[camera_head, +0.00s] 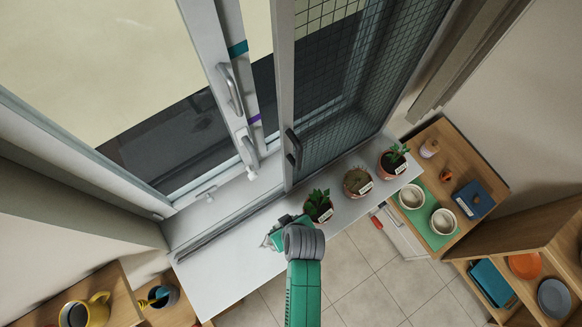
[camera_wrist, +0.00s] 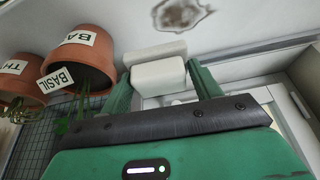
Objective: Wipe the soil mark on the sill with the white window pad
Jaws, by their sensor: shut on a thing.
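My gripper (camera_wrist: 158,85) is shut on the white window pad (camera_wrist: 158,72), a pale block between its two green fingers in the wrist view. The soil mark (camera_wrist: 182,13) is a brown, uneven smudge on the pale sill (camera_wrist: 115,22), beyond the pad at the top of that view and apart from it in the picture. I cannot tell whether the pad touches the sill. In the head view my gripper (camera_head: 276,236) is over the sill (camera_head: 215,278), left of the nearest potted plant. The soil mark cannot be made out there.
A basil pot (camera_head: 318,206) stands close to the right of my gripper, with a second pot (camera_head: 357,181) and a third pot (camera_head: 393,159) farther along the sill. The window frame and screen (camera_head: 345,100) rise behind. The sill's left part is clear.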

